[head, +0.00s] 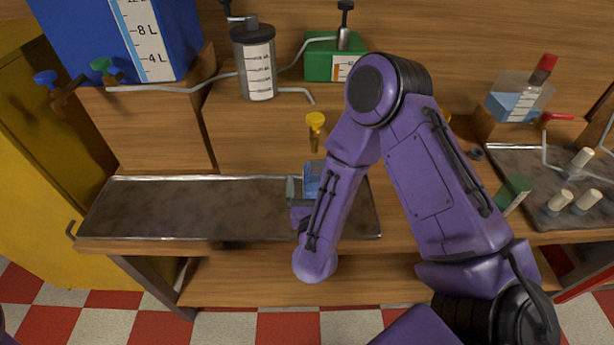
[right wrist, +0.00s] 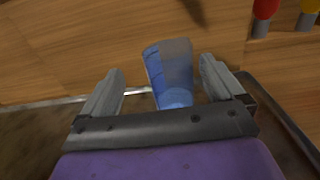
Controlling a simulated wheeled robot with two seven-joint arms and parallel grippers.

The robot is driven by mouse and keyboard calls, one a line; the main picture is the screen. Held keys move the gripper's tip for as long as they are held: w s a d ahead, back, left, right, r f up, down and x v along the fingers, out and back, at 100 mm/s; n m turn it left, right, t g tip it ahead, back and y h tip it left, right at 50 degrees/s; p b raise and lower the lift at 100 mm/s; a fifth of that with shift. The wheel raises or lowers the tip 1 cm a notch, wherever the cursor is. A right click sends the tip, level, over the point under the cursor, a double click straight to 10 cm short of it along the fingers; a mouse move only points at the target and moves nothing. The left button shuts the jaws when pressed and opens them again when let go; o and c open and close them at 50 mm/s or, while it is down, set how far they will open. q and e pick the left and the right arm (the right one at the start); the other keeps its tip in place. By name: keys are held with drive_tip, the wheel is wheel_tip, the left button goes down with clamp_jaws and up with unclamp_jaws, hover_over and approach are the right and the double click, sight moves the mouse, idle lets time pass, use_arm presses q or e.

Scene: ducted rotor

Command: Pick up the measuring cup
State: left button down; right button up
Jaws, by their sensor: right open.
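The measuring cup (right wrist: 170,75) is a clear cup with a blue tint. In the right wrist view it stands between the two grey fingers of my right gripper (right wrist: 160,88), with a visible gap on each side. In the head view the cup (head: 314,174) shows as a blue shape near the right end of the metal tray, partly hidden by my right arm. My right gripper (head: 305,189) is open beside it there, mostly hidden behind my wrist. The lower part of the cup is hidden by the gripper's body in the right wrist view. My left gripper is not in view.
The metal tray (head: 180,210) is bare on its left side. A yellow-topped tap (head: 315,130) projects behind the cup. A grey canister (head: 256,62), a green box (head: 322,62) and a blue tank (head: 100,30) stand above. A second tray (head: 540,215) with several pale pegs lies at right.

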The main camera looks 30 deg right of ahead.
sight(318, 174)
drive_tip(key=d+p, duration=0.1)
drive_tip(key=w+d+r+p, duration=0.1)
drive_tip(key=shift+w+d, duration=0.2)
drive_tip(key=shift+d, duration=0.2)
drive_tip(key=w, duration=0.1)
drive_tip(key=w+d+f, duration=0.1)
drive_tip(key=w+p, duration=0.1)
drive_tip(key=w, duration=0.1)
drive_tip(key=shift+d+f, duration=0.15)
drive_tip(key=shift+d, duration=0.2)
drive_tip(key=shift+s, duration=0.3)
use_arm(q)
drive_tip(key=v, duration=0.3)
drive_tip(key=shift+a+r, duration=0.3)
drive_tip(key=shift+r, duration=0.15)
use_arm(e)
drive_tip(key=c, duration=1.2)
